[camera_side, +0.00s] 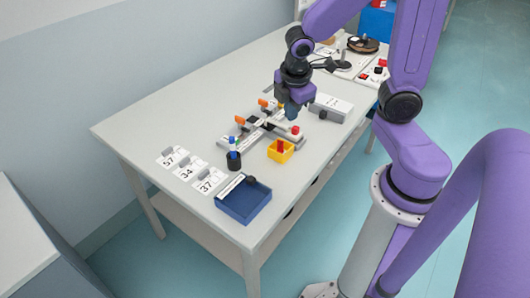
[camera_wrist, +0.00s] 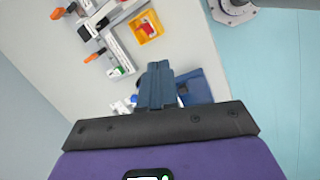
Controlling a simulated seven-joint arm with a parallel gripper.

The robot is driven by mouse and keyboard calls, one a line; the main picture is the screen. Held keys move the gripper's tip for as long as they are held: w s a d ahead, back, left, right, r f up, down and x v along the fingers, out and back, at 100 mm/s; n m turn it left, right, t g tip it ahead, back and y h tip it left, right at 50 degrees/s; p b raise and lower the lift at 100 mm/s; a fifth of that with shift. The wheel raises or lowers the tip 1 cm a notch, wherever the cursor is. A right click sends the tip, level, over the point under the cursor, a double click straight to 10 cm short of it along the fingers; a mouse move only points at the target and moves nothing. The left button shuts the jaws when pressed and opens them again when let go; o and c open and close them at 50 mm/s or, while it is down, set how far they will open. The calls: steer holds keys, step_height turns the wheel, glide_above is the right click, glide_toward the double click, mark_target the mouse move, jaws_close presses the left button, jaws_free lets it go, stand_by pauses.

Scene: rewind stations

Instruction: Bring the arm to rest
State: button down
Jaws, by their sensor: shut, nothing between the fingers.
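My purple arm reaches over the white table (camera_side: 130,128) from the right. My gripper (camera_side: 291,112) points down above the middle of the table, close over the grey fixture with orange clips (camera_side: 242,121). In the wrist view the fingers of my gripper (camera_wrist: 158,70) are together, with nothing seen between them. I cannot tell from the side view how high the fingertips are above the fixture.
A yellow bin (camera_side: 281,151) with a red piece stands before the fixture. A grey box (camera_side: 331,108) stands right of my gripper.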

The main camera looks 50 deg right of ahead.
steer(key=s+a+r+y, duration=0.1)
steer(key=s+a+r, duration=0.1)
steer(key=s+a, duration=0.2)
steer(key=s+a+r+m+g+y, duration=0.1)
steer(key=s+a, duration=0.3)
steer(key=s, duration=0.7)
steer(key=shift+s+r+m+g+y, duration=0.2)
steer(key=shift+r+m+g+y, duration=0.1)
steer(key=shift+r+y, duration=0.1)
